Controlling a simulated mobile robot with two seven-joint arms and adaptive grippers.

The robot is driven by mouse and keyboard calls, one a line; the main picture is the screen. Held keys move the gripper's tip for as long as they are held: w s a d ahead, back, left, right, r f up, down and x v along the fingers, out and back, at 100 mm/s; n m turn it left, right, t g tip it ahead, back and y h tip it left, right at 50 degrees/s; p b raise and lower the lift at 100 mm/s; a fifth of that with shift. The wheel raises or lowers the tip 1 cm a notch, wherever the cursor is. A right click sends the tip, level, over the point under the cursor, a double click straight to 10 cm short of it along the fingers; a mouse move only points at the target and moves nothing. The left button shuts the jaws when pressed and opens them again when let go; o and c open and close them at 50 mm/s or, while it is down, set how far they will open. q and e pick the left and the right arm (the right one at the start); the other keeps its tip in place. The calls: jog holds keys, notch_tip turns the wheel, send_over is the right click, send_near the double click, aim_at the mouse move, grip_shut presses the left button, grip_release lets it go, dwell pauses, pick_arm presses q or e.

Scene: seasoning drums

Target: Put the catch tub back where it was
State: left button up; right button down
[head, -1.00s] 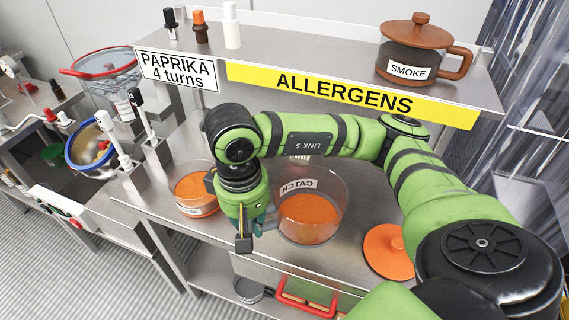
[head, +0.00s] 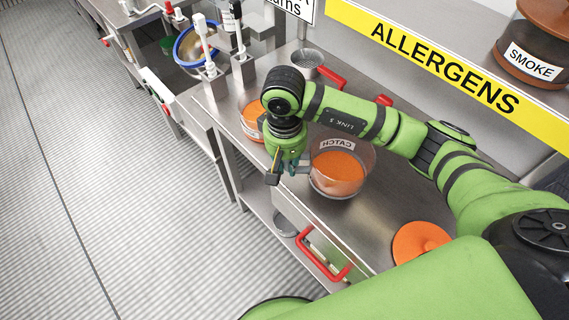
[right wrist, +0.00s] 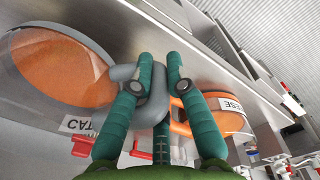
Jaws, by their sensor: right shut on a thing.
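The catch tub (head: 340,172) is a clear round tub with a white CATCH label, which reads upside down, and orange powder inside. It is at the front edge of the steel counter (head: 368,218); I cannot tell whether it rests or hovers slightly. My right gripper (head: 293,167) is at its left side, shut on its grey handle. In the right wrist view, the teal fingers (right wrist: 159,76) close around that handle, with the tub (right wrist: 60,72) to the left. My left gripper is not in view.
A labelled tub of orange powder (head: 251,122) stands close left of my right gripper; its orange handle (right wrist: 181,128) is near my fingers. An orange lid (head: 420,241) lies to the right. The yellow ALLERGENS shelf (head: 430,58) runs behind. A red drawer handle (head: 322,254) projects in front.

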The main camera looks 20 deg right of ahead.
aim_at(283, 179)
jog(key=shift+w+a+f, duration=0.25)
jog(key=shift+w+f, duration=0.25)
jog(key=shift+w, duration=0.25)
jog(key=shift+f+p, duration=0.3)
notch_tip(283, 179, down, 3)
jog(key=shift+f+p, duration=0.1)
jog(key=shift+p, duration=0.65)
jog(key=shift+f, duration=0.15)
jog(key=shift+f+b, duration=0.2)
jog(key=shift+b, duration=0.1)
jog(key=c, duration=1.2)
grip_release()
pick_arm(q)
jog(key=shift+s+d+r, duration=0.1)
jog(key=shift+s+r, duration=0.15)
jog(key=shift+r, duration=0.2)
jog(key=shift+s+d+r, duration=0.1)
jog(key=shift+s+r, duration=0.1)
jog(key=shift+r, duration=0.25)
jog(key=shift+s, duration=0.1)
pick_arm(e)
jog(key=shift+r, duration=0.1)
